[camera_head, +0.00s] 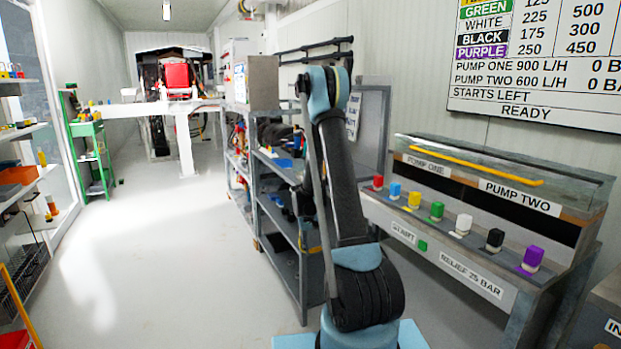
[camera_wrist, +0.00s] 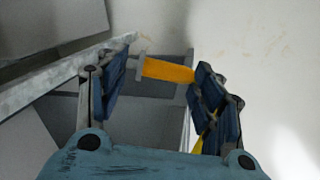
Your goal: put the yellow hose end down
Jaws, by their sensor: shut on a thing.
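My gripper (camera_wrist: 160,82) shows in the wrist view with its two blue-padded fingers on either side of a yellow hose end (camera_wrist: 168,71). The fingers are shut on the yellow piece, which spans the space between them. A grey fitting sits at its left end. Another bit of yellow (camera_wrist: 199,143) shows lower, beside the right finger; whether it belongs to the same hose I cannot tell. In the head view my arm fills the middle, and neither the gripper nor the held hose end can be made out there.
The pump bench (camera_head: 432,258) stands at the right with a row of coloured blocks, including a yellow one (camera_head: 414,200), and a yellow bar (camera_head: 475,165) above. A grey shelf rack (camera_head: 303,262) stands beside my arm. The floor (camera_head: 150,270) at left is open.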

